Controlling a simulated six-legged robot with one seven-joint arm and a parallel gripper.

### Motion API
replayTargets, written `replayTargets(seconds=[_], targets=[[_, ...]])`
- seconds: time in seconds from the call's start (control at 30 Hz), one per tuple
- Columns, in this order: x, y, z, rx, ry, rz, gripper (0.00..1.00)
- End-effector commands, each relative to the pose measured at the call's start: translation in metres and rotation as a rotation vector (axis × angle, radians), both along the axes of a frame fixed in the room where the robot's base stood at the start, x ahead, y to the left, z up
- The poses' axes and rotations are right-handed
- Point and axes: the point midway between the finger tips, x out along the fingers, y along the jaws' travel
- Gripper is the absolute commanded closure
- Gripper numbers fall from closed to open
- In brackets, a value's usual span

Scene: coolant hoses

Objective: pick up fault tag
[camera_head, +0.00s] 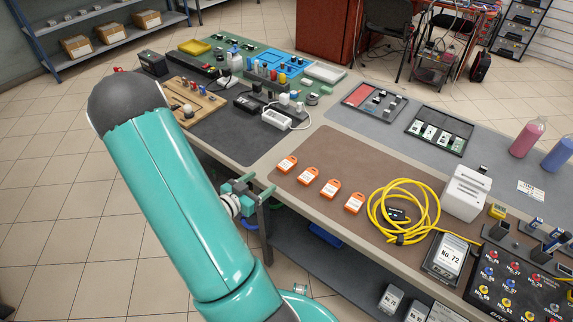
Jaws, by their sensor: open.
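Several orange tags with white labels lie flat in a slanting row on the brown mat (375,167), near the front edge of the bench. They are the leftmost tag (287,165), the second tag (307,175), the third tag (331,189) and the rightmost tag (354,203). The print on them is too small to read, so I cannot tell which is the fault tag. My gripper (259,185) is open and empty, with teal fingers pointing right. It shows by the bench's front edge, left of and apart from the tags.
A coiled yellow cable (404,210) lies right of the tags. A dark mat (232,134) with chargers lies to the left. The brown mat behind the tags is clear.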

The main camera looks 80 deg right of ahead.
Motion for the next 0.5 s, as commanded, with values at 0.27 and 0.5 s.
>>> replayTargets(seconds=[0.27,0.5], targets=[[-0.02,-0.049,-0.01,0.001,-0.001,-0.002,0.34],[-0.028,-0.072,-0.015,0.001,-0.002,0.003,0.34]])
